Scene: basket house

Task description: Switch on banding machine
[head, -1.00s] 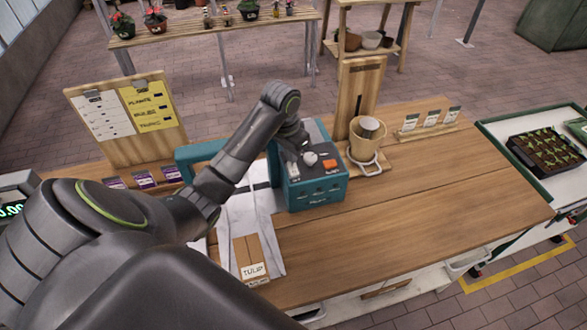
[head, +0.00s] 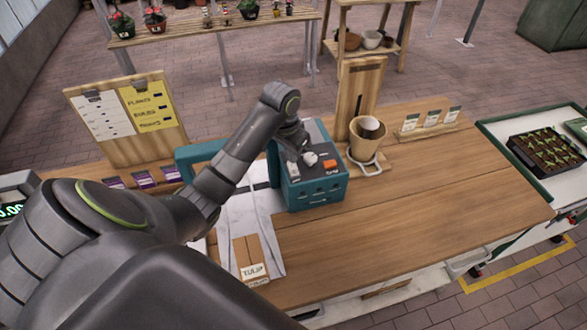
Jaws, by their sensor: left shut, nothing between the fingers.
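The teal banding machine (head: 318,192) stands on the wooden table, with an arch at its left. Its top panel has a white switch or knob, a small light-coloured part and an orange-red button (head: 330,164). My left gripper (head: 306,158) is over the panel, close to the white part; whether it touches cannot be told. It is shut with nothing seen in it, and my own wrist hides much of it. A white bag (head: 262,215) with a box labelled TULIP (head: 252,271) lies by the machine, partly behind my arm. My right gripper is not in view.
A wooden stand with a tan pot (head: 366,140) is just right of the machine. Seed packets (head: 432,118) stand farther right. A clipboard board (head: 130,115) stands at the back left. The table's right half (head: 450,195) is clear.

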